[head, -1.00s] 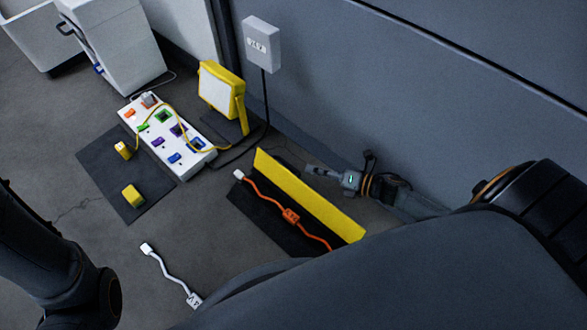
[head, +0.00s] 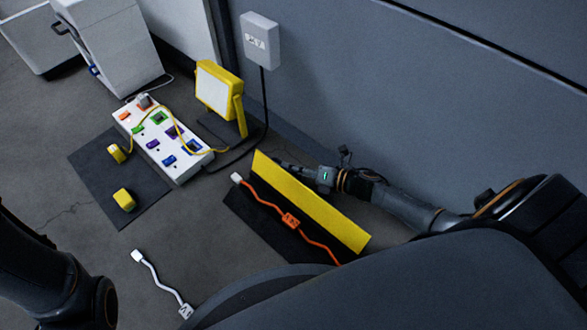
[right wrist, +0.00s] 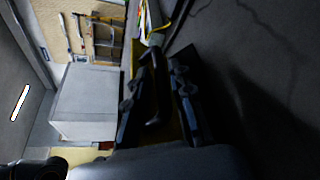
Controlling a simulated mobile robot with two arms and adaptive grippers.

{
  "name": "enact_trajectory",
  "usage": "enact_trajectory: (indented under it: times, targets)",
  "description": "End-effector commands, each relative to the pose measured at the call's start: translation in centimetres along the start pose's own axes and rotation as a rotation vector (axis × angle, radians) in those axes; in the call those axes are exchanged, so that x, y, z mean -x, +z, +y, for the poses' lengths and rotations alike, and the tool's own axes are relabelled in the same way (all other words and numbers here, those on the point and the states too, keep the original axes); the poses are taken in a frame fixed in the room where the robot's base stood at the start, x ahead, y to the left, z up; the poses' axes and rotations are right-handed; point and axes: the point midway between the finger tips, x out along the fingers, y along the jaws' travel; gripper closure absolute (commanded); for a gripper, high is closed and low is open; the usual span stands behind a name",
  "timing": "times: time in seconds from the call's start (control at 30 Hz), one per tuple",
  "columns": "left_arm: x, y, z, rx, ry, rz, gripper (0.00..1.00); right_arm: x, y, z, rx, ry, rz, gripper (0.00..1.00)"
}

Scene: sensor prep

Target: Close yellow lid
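The yellow lid (head: 305,200) stands raised along the wall-side edge of a low dark case (head: 250,211) in the head view. My right gripper (head: 283,162) is behind the lid, between it and the wall, with its fingertips partly hidden. In the right wrist view the right gripper's (right wrist: 158,105) two dark fingers are apart. A dark curved handle-like shape (right wrist: 157,90) shows between them; I cannot tell whether they touch it. My left gripper is not in view; only part of the left arm shows at lower left.
An orange cable (head: 290,220) lies across the open case. A white cable (head: 160,275) lies on the floor. A power strip (head: 165,142), yellow lamp (head: 218,90) and dark mat (head: 95,170) are to the left. The grey wall (head: 400,100) is close behind my right arm.

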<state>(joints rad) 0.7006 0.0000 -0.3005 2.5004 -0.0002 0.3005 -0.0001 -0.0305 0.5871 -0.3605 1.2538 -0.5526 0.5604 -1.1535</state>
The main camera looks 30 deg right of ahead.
Motion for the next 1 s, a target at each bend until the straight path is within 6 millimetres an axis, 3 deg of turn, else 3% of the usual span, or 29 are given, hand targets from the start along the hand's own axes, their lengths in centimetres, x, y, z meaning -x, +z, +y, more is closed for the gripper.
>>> enact_trajectory:
  times: [0.07, 0.17, 0.2, 0.67, 1.0]
  targets:
    - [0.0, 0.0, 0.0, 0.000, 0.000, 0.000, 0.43, 0.0, 0.0, 0.0, 0.000, 0.000, 0.000, 0.78]
    - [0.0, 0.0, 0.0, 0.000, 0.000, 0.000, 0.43, 0.0, 0.0, 0.0, 0.000, 0.000, 0.000, 0.98]
    - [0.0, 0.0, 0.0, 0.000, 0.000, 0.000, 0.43, 0.0, 0.0, 0.0, 0.000, 0.000, 0.000, 1.00]
    - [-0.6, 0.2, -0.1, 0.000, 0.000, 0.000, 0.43, 0.1, 0.0, 0.4, 0.028, -0.011, 0.000, 1.00]
    - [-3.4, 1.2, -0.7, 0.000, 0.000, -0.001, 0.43, 0.1, -0.2, 2.4, 0.216, -0.085, -0.002, 1.00]
